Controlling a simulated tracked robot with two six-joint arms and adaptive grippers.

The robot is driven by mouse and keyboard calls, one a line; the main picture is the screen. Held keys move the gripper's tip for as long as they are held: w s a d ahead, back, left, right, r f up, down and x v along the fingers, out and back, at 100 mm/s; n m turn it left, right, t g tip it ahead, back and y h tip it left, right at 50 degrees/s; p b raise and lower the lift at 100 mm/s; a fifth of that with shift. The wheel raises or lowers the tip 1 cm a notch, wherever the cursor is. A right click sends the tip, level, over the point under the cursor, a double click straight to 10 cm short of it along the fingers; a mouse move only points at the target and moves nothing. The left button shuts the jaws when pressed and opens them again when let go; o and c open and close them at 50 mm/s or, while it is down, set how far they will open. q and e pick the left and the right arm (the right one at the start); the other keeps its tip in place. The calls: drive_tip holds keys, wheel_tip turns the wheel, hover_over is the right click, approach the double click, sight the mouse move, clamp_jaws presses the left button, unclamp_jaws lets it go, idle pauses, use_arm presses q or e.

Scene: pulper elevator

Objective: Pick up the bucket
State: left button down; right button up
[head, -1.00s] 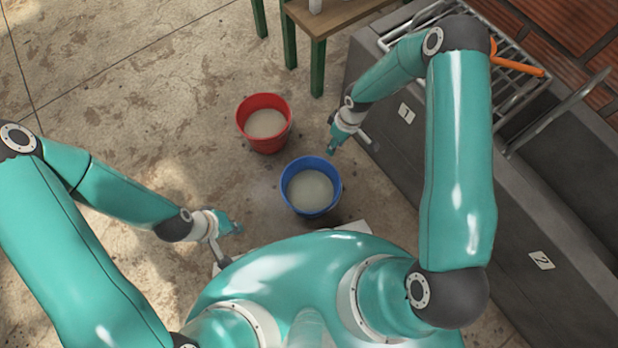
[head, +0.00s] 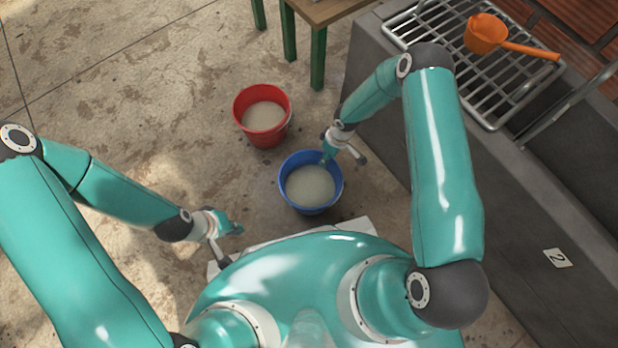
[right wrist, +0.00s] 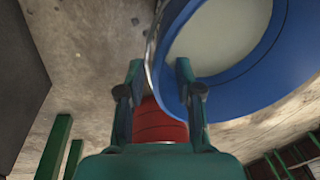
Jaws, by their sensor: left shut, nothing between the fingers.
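A blue bucket (head: 309,211) with pale content stands on the floor in front of my base. My right gripper (head: 327,158) is at its far right rim, pointing down. In the right wrist view the fingers of the right gripper (right wrist: 159,68) are open, with the bucket's rim and a thin metal handle edge between or just beside them. That view also shows the blue bucket (right wrist: 250,82) filling the upper right. I cannot tell whether the fingers touch it. My left gripper (head: 236,229) is shut and empty, left of the bucket, low beside my base.
A red bucket (head: 266,139) with similar content stands behind and left of the blue one. A grey counter (head: 440,170) runs along the right, with a metal rack and an orange dipper (head: 487,36) on it. A green-legged table (head: 325,10) stands at the back. Floor at left is clear.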

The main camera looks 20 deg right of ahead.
drive_tip(key=f, duration=0.1)
drive_tip(key=f+b, duration=0.1)
drive_tip(key=f, duration=0.2)
drive_tip(key=shift+s+a+b, duration=0.1)
drive_tip(key=shift+a+b, duration=0.15)
drive_tip(key=shift+b, duration=0.05)
clamp_jaws()
